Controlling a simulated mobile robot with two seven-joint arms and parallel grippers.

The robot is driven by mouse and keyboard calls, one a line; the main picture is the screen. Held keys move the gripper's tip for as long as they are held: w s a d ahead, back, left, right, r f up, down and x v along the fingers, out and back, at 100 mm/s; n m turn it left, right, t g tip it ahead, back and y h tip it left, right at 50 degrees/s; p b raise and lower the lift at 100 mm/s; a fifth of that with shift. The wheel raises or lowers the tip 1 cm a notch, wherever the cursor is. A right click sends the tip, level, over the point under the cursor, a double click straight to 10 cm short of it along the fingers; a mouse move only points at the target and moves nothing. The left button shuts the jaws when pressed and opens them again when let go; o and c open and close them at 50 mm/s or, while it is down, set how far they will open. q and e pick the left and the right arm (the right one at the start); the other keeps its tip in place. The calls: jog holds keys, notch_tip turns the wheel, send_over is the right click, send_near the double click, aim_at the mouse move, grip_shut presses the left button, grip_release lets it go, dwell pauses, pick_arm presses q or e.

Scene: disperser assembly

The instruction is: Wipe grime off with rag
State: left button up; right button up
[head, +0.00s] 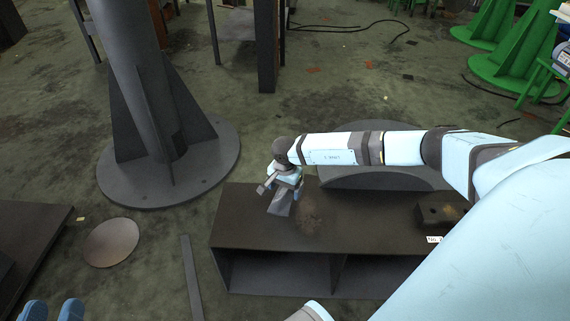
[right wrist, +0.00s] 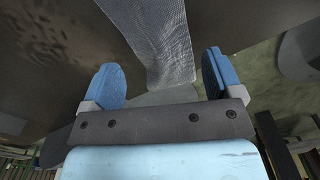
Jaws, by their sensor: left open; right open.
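A grey, woven-looking rag (head: 280,203) lies at the left end of a low dark bench top (head: 365,240). It also shows in the right wrist view (right wrist: 160,40), extending away from between my fingers. A brownish grime patch (head: 312,221) is on the bench top just right of the rag; dark mottled spots (right wrist: 45,38) show left of the rag in the wrist view. My right gripper (head: 272,182) is at the rag, its blue fingers apart (right wrist: 165,80) on either side of it; contact cannot be told. My left gripper (head: 52,311) is open and empty at the bottom left.
A dark block with holes (head: 438,214) sits on the bench's right part, near a small white label. A grey column with a round base (head: 170,185) stands behind left. A round plate (head: 111,243) and a flat bar (head: 192,275) lie on the floor left of the bench.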

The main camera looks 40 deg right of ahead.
jog(key=shift+f+b, duration=0.8)
jog(key=shift+f, duration=0.45)
grip_shut()
